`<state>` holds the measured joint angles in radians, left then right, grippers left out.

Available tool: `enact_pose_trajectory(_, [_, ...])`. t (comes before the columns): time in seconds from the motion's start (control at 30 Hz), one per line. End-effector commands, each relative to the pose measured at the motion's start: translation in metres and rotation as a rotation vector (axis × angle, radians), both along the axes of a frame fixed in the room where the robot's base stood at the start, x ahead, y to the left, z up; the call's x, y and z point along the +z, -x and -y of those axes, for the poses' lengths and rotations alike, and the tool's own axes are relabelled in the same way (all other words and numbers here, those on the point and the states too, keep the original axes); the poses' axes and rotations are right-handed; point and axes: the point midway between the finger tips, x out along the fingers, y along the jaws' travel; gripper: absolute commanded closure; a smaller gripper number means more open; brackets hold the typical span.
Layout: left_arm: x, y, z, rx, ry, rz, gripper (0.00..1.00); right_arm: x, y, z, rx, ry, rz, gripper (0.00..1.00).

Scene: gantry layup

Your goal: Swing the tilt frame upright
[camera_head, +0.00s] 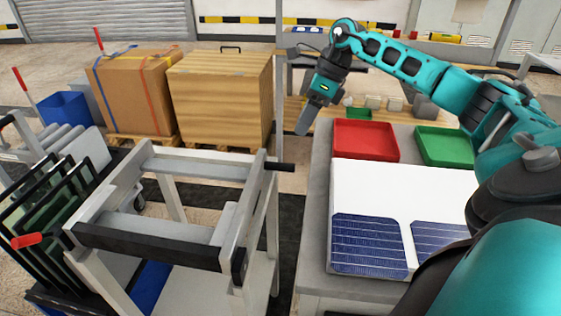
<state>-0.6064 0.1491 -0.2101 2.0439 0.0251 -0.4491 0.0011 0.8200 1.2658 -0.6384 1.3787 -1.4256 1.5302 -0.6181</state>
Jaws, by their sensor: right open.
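The tilt frame (188,165) is a grey rectangular frame with black padded bars, on a pale stand at the left front. It lies roughly flat, not upright. A black bar end (280,167) sticks out at its far right corner, and a red-tipped handle (27,240) shows at its near left corner. My right gripper (304,126) is open and empty, pointing down beyond and slightly right of the black bar end, apart from the frame. Its jaws are seen nearly edge-on. My left gripper is not in view.
A table on the right holds a red tray (366,140), a green tray (446,146) and a white sheet (385,187) with dark blue solar cells (368,245). A wooden crate (220,97) and a strapped carton (136,92) stand behind. Dark-framed panels (45,205) lean at left.

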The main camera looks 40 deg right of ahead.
Motion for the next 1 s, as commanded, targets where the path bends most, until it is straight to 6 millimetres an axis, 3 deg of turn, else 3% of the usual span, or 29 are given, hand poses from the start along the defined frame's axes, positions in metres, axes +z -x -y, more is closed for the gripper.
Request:
enact_pose_trajectory(0.3, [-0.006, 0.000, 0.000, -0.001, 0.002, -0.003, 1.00, -0.062, -0.012, -0.027, 0.003, -0.002, -0.004, 0.52])
enact_pose_trajectory(0.5, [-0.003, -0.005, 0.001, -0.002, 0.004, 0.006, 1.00, -0.089, -0.018, -0.038, 0.003, -0.002, -0.002, 0.52])
enact_pose_trajectory(0.7, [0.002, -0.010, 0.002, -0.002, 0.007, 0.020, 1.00, -0.101, -0.020, -0.043, 0.001, -0.001, -0.002, 0.52])
enact_pose_trajectory(1.0, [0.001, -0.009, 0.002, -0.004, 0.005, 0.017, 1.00, -0.102, -0.021, -0.044, 0.001, -0.001, -0.002, 0.53])
